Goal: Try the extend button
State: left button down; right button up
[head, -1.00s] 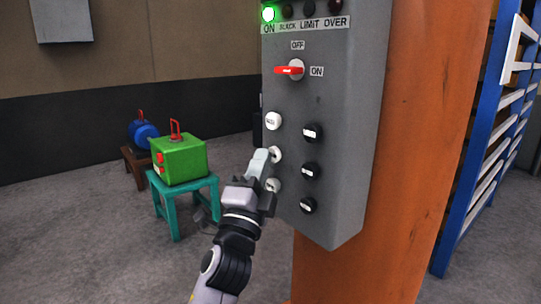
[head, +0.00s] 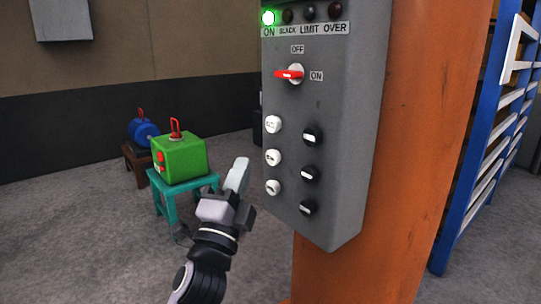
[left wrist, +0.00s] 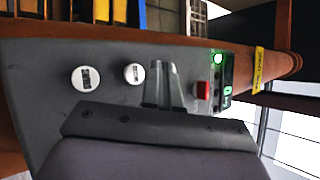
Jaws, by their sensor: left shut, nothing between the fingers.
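A grey control box (head: 335,130) is fixed to an orange column. It has a left column of white buttons, the top one (head: 273,124), the middle one (head: 273,157) and the lowest one (head: 273,187), and a right column of black buttons (head: 309,174). The button labels are too small to read, so I cannot tell which is extend. My left gripper (head: 238,172) is shut and empty, left of the box and apart from the buttons in the head view. In the left wrist view its fingers (left wrist: 165,86) show beside two white buttons (left wrist: 134,73). My right gripper is not in view.
A red rotary switch (head: 290,74) sits above the buttons, and the green ON lamp (head: 268,17) is lit. A blue rack (head: 480,150) stands at the right.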

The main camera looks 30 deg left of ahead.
pick_arm(q)
jog(key=shift+s+a, duration=0.25)
jog(key=shift+s, duration=0.25)
jog(key=shift+s+a, duration=0.2)
jog(key=shift+s, duration=0.3)
